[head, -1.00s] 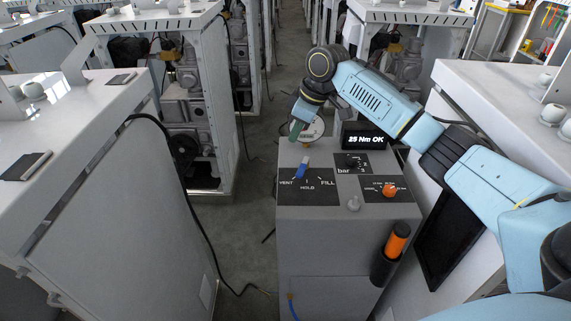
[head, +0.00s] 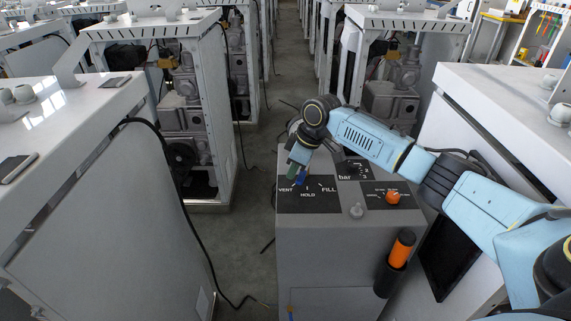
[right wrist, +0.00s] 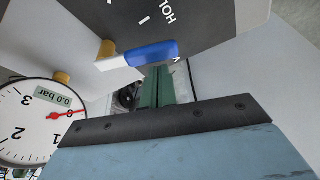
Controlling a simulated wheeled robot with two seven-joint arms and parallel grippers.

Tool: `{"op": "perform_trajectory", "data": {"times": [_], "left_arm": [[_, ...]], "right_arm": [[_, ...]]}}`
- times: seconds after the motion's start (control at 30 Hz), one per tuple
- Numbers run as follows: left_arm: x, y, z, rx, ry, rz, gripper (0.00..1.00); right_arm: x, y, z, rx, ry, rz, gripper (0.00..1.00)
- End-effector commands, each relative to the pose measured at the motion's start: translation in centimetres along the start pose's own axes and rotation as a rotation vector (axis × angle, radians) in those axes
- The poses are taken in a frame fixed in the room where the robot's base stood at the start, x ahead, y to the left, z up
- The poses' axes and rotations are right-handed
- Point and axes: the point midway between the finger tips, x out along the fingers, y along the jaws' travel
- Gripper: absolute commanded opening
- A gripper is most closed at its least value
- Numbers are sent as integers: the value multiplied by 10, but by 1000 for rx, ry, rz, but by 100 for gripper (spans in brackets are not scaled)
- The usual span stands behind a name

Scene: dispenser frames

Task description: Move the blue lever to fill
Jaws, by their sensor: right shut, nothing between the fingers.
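The blue lever (head: 302,179) is on the black VENT–HOLD–FILL plate (head: 318,207) on top of the grey cabinet, partly hidden by my right gripper. In the right wrist view the lever (right wrist: 150,53) runs from a brass pivot toward the VENT lettering. My right gripper (head: 292,172) is shut and empty, its green fingers on the VENT side of the lever. In the right wrist view its fingertips (right wrist: 158,74) end right beside the lever; whether they touch it I cannot tell. My left gripper is not in view.
A round gauge (right wrist: 35,122) reads 0.0 bar. The cabinet also carries a bar knob plate (head: 352,170), an orange knob (head: 393,198), a grey knob (head: 357,211) and an orange-handled tool (head: 401,248) in a holder. White cabinets stand on both sides.

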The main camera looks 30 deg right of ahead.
Motion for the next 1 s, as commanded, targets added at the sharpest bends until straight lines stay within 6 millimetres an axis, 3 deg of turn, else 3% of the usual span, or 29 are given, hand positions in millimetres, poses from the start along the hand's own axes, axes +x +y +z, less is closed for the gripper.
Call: {"op": "perform_trajectory", "data": {"times": [1.0], "left_arm": [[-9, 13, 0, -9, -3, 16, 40]], "right_arm": [[-2, -5, 1, -94, 1, -35, 0]]}}
